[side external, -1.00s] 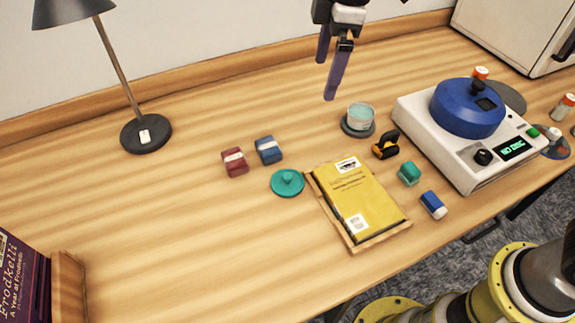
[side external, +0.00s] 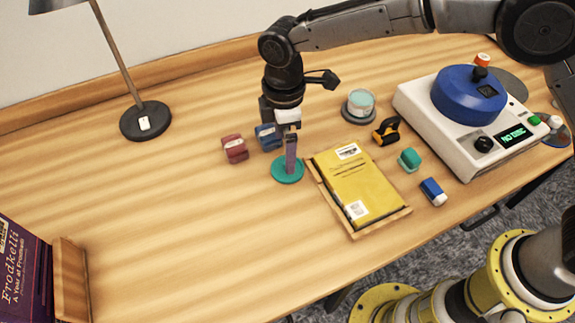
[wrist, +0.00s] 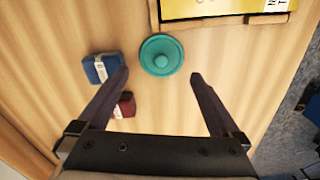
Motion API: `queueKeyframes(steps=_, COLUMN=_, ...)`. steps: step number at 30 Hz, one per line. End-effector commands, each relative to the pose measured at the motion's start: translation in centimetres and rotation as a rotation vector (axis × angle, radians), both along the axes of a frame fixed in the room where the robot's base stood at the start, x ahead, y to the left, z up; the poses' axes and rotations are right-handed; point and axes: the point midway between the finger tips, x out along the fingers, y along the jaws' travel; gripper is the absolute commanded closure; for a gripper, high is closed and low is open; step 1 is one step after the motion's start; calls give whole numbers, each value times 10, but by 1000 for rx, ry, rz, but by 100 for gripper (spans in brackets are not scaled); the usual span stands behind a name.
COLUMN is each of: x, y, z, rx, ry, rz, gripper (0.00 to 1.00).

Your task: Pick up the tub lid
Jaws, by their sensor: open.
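The tub lid is a teal disc (side external: 282,171) with a small raised knob, lying flat on the table left of the wooden tray. In the wrist view the lid (wrist: 161,55) sits ahead of my gripper, roughly between the lines of the two fingers. My gripper (side external: 290,168) points down over the lid, and its fingers hide part of it in the side view. In the wrist view my gripper (wrist: 160,78) is open with nothing between its fingers. I cannot tell whether the fingertips touch the lid.
A red block (side external: 235,149) and a blue block (side external: 268,137) stand close to the left. A round tub (side external: 360,103) stands behind.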

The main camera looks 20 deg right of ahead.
Motion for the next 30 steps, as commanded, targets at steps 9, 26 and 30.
queueKeyframes(steps=9, x=-3, y=-1, z=-39, rx=-2, ry=4, rz=0, gripper=0)
queueKeyframes(steps=26, x=-2, y=-1, z=-53, rx=-1, ry=0, rz=0, gripper=29)
queueKeyframes(steps=30, x=-2, y=-1, z=-52, rx=0, ry=0, rz=0, gripper=54)
